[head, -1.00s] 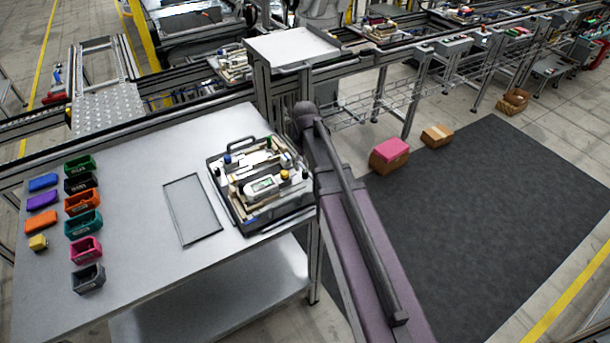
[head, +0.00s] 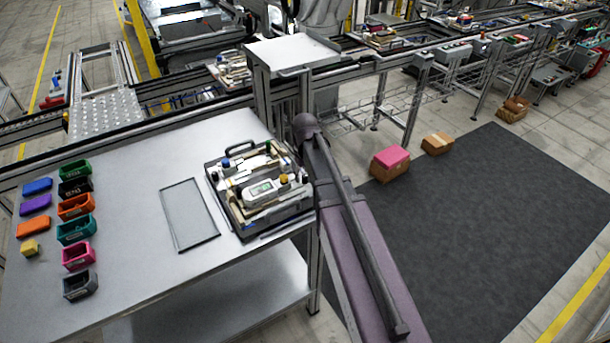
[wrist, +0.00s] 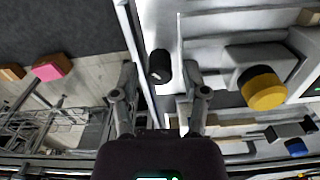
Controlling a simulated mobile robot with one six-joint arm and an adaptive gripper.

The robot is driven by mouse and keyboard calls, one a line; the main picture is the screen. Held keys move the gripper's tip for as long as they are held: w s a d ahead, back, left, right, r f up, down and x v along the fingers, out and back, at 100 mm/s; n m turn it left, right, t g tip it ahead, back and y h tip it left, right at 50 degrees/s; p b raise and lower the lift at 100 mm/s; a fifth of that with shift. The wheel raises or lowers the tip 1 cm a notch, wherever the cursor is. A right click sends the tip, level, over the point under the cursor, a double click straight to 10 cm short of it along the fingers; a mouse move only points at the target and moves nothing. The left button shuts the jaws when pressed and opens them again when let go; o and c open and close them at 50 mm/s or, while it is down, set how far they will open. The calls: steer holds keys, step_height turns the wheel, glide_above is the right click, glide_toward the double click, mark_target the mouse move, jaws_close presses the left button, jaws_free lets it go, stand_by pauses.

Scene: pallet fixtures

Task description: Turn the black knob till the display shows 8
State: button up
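The black knob (wrist: 160,66) shows in the wrist view between the two fingertips of my gripper (wrist: 160,75). My gripper is open, with one finger on each side of the knob and gaps visible. I cannot tell how far the fingertips are from it in depth. The fixture case (head: 258,225) stands on the table's right part in the head view. Its display (head: 262,188) is lit pale green, but its number is too small to read. Only a dark edge of the display side shows at the right of the wrist view. My arm hides the gripper in the head view.
A yellow knob (wrist: 264,90) and a blue knob (wrist: 295,147) are close by on the fixture. An empty grey tray (head: 190,215) lies left of the case. Several coloured bins, including a pink one (head: 78,255), stand at the table's left. Boxes (head: 390,164) are on the floor.

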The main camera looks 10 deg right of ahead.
jaws_close()
steer(key=shift+n, duration=0.3)
steer(key=n, duration=1.1)
stand_by(0.5)
steer(key=shift+o, duration=1.7)
jaws_free()
